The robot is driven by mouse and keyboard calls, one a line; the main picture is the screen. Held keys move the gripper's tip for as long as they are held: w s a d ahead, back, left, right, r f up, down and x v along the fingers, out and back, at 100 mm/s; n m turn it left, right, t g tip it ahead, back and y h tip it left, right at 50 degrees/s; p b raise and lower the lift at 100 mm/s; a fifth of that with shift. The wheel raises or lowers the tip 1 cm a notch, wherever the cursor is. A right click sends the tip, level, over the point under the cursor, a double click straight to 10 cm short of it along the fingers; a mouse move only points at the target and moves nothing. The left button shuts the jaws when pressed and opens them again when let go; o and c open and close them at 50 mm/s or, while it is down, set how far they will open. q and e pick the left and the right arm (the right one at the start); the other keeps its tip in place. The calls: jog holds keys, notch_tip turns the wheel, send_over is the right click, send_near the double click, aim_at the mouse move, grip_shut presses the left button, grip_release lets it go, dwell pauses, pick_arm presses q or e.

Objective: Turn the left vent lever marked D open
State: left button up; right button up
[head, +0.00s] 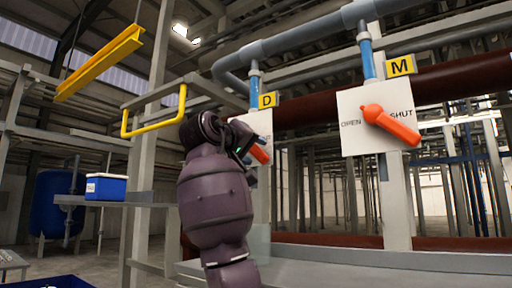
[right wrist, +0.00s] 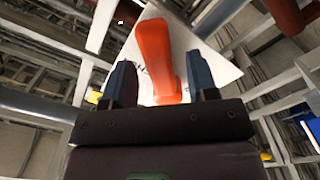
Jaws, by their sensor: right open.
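The left vent lever (head: 260,154) is orange-red and sits on a white plate (head: 262,122) under a yellow tag marked D (head: 267,100). In the head view its visible end slants down to the right, and the rest is hidden behind my right gripper (head: 246,146). In the right wrist view the lever (right wrist: 158,55) lies between the two open fingers of my right gripper (right wrist: 158,68). It is nearer the right finger in that picture; I cannot tell whether it touches. My left gripper is not in view.
A yellow rail handle (head: 153,122) is left of my right arm. A blue box (head: 106,187) stands on a ledge further left.

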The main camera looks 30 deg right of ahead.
jog(key=shift+x, duration=1.15)
jog(key=shift+c, duration=0.3)
grip_shut()
